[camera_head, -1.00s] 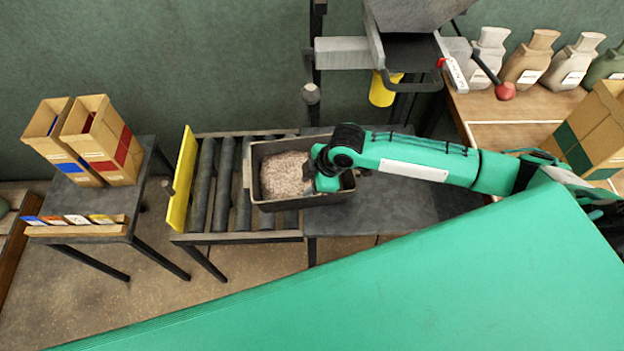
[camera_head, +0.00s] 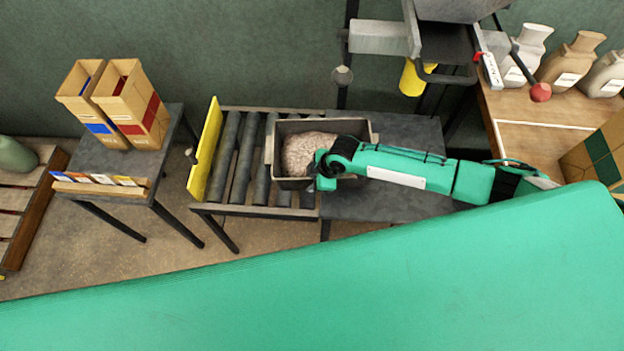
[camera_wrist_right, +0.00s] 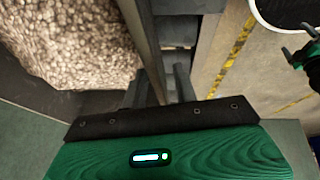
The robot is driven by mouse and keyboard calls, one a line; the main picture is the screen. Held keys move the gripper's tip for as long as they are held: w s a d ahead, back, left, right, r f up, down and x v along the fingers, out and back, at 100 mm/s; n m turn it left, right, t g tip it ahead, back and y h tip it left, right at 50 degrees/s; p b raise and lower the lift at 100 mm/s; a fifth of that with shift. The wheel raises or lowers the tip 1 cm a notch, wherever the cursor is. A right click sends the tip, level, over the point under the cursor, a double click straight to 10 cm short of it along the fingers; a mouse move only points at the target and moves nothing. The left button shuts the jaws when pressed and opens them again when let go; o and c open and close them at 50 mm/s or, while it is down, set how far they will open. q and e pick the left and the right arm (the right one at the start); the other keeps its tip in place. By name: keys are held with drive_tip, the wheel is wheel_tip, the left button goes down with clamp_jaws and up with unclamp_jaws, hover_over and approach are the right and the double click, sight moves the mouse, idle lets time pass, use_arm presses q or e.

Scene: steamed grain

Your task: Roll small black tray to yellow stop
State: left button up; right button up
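The small black tray (camera_head: 277,160) is a dark open box filled with pale, speckled grain (camera_head: 306,152). It sits at the right end of the rollers, apart from the upright yellow stop (camera_head: 203,150) at their left end. My right gripper (camera_head: 318,178) is at the tray's near wall. In the right wrist view the tray wall (camera_wrist_right: 143,35) runs down between its open fingers (camera_wrist_right: 162,88), with grain to the left. Whether a finger touches the wall is unclear. My left gripper (camera_wrist_right: 298,55) shows at the right edge of that view, apparently open and empty, away from the tray.
Bare rollers (camera_head: 248,160) lie between tray and stop. A dark table (camera_head: 400,130) adjoins them on the right. A small table with two cartons (camera_head: 130,105) stands left. A hopper with a yellow spout (camera_head: 415,78) hangs behind; several sacks (camera_head: 570,60) stand at the right.

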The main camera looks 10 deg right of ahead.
sight(288, 187)
drive_tip(key=shift+a+f, duration=0.15)
drive_tip(key=shift+f, duration=0.15)
drive_tip(key=shift+c, duration=0.2)
clamp_jaws()
drive_tip(key=shift+a, duration=0.1)
idle(1.2)
drive_tip(key=shift+w+a+b, duration=0.1)
drive_tip(key=shift+w+a, duration=0.25)
drive_tip(key=shift+a, duration=0.75)
drive_tip(key=shift+w+a+b, duration=0.15)
drive_tip(key=shift+w+a, duration=0.2)
drive_tip(key=shift+a, duration=0.75)
drive_tip(key=shift+w+a+b, duration=0.1)
drive_tip(key=shift+w+a, duration=0.25)
drive_tip(key=shift+a, duration=0.75)
drive_tip(key=shift+a, duration=0.1)
